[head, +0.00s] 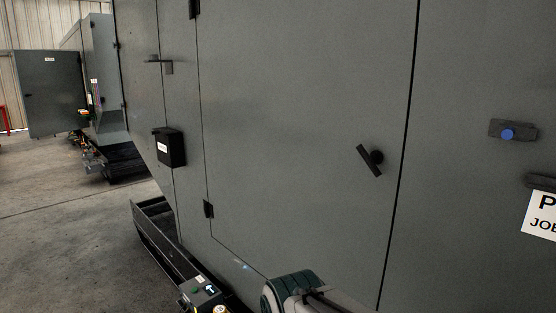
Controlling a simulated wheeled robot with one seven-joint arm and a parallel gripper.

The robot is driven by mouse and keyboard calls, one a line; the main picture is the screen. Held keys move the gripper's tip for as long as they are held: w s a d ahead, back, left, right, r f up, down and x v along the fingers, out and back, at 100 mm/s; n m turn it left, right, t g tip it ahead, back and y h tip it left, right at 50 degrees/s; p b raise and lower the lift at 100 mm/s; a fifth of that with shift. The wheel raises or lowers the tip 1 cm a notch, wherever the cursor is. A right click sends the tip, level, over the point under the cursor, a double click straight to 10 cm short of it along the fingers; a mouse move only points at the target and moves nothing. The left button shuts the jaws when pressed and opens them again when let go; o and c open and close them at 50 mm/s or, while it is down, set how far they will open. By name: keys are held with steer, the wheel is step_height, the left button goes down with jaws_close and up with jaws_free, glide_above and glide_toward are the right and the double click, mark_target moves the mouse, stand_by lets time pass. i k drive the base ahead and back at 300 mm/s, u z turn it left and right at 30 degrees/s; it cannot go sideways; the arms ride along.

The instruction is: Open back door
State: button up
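A large grey enclosure door (290,110) fills the middle of the head view. It looks shut, with a thin dark seam along its right edge. A black bar handle (371,160) sits tilted near that right edge. Black hinges (208,209) show on the door's left edge, one low and one at the top. A teal and pale part of my arm shows at the bottom, in front of the door's lower part. My gripper's fingers are not visible. I cannot tell whether this door is the back door.
Right of the seam are a blue-button latch (507,134) and a partly cut-off white sign (540,213). A black box (169,147) and another handle (160,65) are on the left panel. Another cabinet with an open door (55,95) stands far left. Concrete floor (70,240) is open at lower left.

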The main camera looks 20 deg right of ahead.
mark_target(290, 89)
steer(key=k, duration=0.5)
steer(key=u, duration=1.25)
steer(key=i, duration=0.85)
steer(key=z, duration=1.75)
steer(key=i, duration=0.2)
steer(key=z, duration=0.1)
